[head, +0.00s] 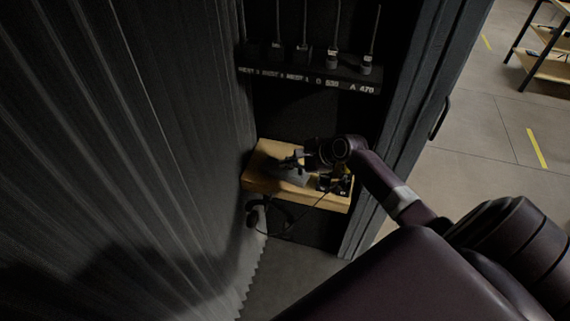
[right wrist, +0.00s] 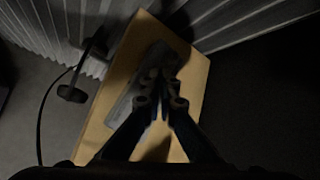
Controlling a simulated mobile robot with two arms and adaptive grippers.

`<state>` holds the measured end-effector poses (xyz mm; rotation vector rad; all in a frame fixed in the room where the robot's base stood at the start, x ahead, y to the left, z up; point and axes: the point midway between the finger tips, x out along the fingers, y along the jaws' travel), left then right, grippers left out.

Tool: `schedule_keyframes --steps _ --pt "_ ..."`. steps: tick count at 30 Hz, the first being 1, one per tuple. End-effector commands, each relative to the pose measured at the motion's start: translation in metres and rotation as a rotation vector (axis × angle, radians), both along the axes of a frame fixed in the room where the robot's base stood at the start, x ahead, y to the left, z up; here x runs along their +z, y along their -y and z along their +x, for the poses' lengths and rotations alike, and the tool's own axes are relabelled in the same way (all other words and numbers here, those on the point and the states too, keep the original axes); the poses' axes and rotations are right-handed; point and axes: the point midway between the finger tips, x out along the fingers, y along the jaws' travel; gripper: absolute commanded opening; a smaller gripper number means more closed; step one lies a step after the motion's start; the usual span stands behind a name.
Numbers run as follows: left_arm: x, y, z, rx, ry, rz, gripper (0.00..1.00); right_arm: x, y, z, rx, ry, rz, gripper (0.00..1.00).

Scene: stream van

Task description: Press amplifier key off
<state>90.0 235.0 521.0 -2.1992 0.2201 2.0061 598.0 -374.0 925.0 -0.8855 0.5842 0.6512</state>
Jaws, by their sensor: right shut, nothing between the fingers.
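A dark grey, flat device (head: 289,175) lies on a small wooden shelf (head: 262,181) in the head view; I take it to be the amplifier. My right gripper (head: 290,162) is shut and empty over it. In the right wrist view the fingers (right wrist: 158,75) point down at the grey device (right wrist: 128,105) and overlap its upper part. Whether the fingertips touch it I cannot tell. No key can be made out; the picture is dark and the fingers cover part of the device. My left gripper is not in view.
A dark rack with several upright antennas (head: 305,68) is above the shelf. A grey corrugated curtain (head: 150,120) runs along the left. A black headset-like object (head: 262,207) hangs at the shelf's front with a cable. A dark door edge with a handle (head: 440,118) stands right.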

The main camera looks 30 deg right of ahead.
Motion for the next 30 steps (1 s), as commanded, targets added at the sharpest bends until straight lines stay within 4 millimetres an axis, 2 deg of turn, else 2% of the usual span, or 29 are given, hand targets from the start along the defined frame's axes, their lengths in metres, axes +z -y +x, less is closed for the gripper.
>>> schedule_keyframes --steps 11,26,30 --pt "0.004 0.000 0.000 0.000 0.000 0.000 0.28 0.003 0.000 0.000 0.000 0.000 0.001 0.00" --pt "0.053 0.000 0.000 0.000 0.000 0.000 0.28 0.048 -0.001 0.000 0.001 0.001 0.001 0.00" --pt "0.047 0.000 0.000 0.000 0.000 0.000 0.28 0.056 -0.001 0.001 0.002 0.003 0.001 0.00"
